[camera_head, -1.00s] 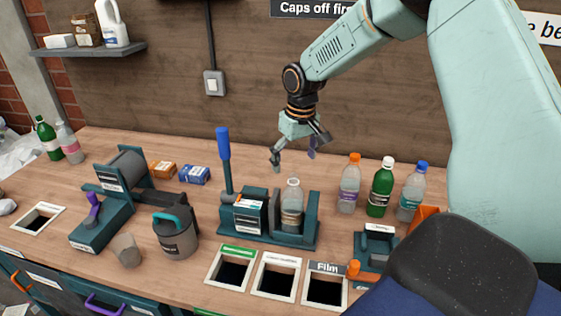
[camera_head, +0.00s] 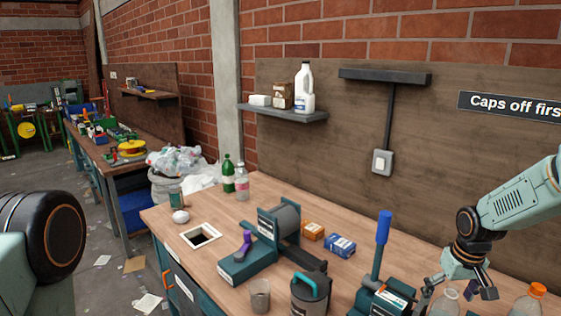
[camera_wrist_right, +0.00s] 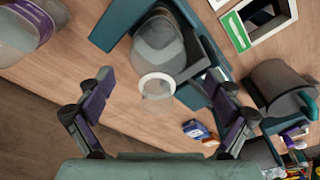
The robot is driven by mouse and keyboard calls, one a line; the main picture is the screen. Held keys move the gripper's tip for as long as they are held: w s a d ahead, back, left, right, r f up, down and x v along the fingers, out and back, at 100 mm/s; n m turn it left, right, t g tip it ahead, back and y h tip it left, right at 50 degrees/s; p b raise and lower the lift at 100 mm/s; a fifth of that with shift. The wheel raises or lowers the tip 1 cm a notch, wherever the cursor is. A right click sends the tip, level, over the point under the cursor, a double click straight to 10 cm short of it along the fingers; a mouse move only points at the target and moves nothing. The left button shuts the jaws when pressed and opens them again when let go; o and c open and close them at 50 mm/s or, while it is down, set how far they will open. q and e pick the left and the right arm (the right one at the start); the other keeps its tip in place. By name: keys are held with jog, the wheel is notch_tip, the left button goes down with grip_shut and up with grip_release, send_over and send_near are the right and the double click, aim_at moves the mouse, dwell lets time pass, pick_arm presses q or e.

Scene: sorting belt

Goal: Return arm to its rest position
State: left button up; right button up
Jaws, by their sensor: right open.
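My right gripper (camera_head: 458,288) is at the lower right of the head view, above the workbench (camera_head: 215,260). In the right wrist view its two fingers (camera_wrist_right: 160,78) are spread apart with nothing held. A clear, uncapped bottle (camera_wrist_right: 158,45) stands below them in the teal press, its open neck showing between the fingers. In the head view this bottle (camera_head: 446,304) is cut off by the bottom edge. My left gripper is out of view; only a dark rounded joint of my left arm shows at the lower left.
The teal press has an upright blue lever (camera_head: 383,228) beside my right gripper. An orange-capped bottle (camera_head: 530,300) stands to the right. A teal roller device (camera_head: 268,240), a grey canister (camera_head: 310,293) and two small boxes (camera_head: 340,245) stand further left. A wall shelf (camera_head: 285,115) hangs behind.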

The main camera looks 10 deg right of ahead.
notch_tip(320, 180, down, 3)
jog(key=shift+w+r, duration=0.1)
jog(key=shift+w, duration=0.05)
jog(key=shift+w+r, duration=0.1)
jog(key=shift+r, duration=0.15)
jog(key=shift+r, duration=0.1)
